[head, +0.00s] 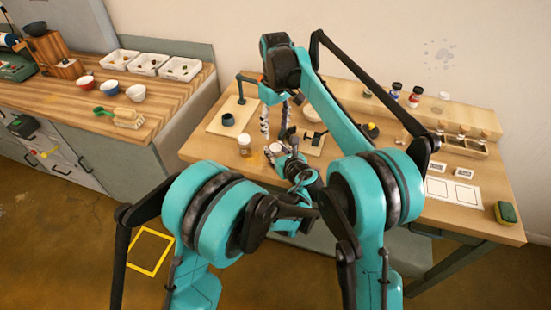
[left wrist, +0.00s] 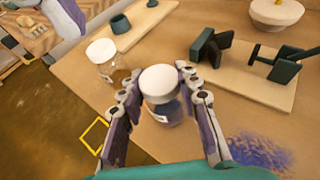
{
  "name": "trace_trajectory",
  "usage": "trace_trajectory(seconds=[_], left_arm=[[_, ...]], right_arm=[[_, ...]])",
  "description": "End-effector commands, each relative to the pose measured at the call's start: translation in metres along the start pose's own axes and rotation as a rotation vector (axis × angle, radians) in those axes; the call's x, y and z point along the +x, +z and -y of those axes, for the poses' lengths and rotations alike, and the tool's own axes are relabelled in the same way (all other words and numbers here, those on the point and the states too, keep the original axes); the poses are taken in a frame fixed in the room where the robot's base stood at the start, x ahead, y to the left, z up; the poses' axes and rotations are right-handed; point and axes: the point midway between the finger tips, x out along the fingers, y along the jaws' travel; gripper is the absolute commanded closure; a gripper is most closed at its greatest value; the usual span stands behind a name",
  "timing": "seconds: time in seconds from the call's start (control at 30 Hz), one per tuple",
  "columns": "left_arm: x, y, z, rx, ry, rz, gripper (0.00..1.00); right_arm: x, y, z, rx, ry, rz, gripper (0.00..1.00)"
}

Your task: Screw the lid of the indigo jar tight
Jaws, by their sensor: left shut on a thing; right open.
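The indigo jar (left wrist: 163,112) is clear with blue contents and stands upright between the fingers of my left gripper (left wrist: 160,100), which is shut on it. Its white lid (left wrist: 158,82) sits on top and looks level; I cannot tell how tight it is. In the head view my left gripper (head: 280,156) is low at the table's front, largely hidden by my arm. My right gripper (head: 274,118) is open and empty, pointing down above the table behind the left one.
A second white-lidded jar (head: 244,146) with amber contents stands left of the indigo jar. Dark green clamp blocks (left wrist: 205,46) stand on a board behind it. Blue powder (left wrist: 260,152) lies on the table to the right. A green cup (head: 228,119) stands on a board at the left.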

Motion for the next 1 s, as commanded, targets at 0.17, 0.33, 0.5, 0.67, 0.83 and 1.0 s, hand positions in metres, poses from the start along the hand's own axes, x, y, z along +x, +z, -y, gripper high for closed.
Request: trace_trajectory(seconds=[0.17,0.33,0.5,0.67,0.83,1.0], left_arm=[[0.0000,0.0001,0.0000,0.000,0.000,0.000,1.00],[0.0000,0.0001,0.0000,0.000,0.000,0.000,1.00],[0.0000,0.0001,0.0000,0.000,0.000,0.000,1.00],[0.0000,0.0001,0.0000,0.000,0.000,0.000,1.00],[0.0000,0.0000,0.0000,0.000,0.000,0.000,1.00],[0.0000,0.0000,0.0000,0.000,0.000,0.000,1.00]], right_arm=[[0.0000,-0.0001,-0.0001,-0.421,0.000,0.000,0.49],[0.0001,-0.0002,-0.0001,-0.823,0.000,0.000,0.49],[0.0001,-0.0002,-0.0001,-1.142,-0.001,0.000,0.49],[0.0001,-0.0003,-0.0001,-1.316,-0.001,0.000,0.49],[0.0001,-0.0003,-0.0001,-1.376,-0.001,0.000,0.49],[0.0001,-0.0003,-0.0001,-1.377,-0.001,0.000,0.49]])
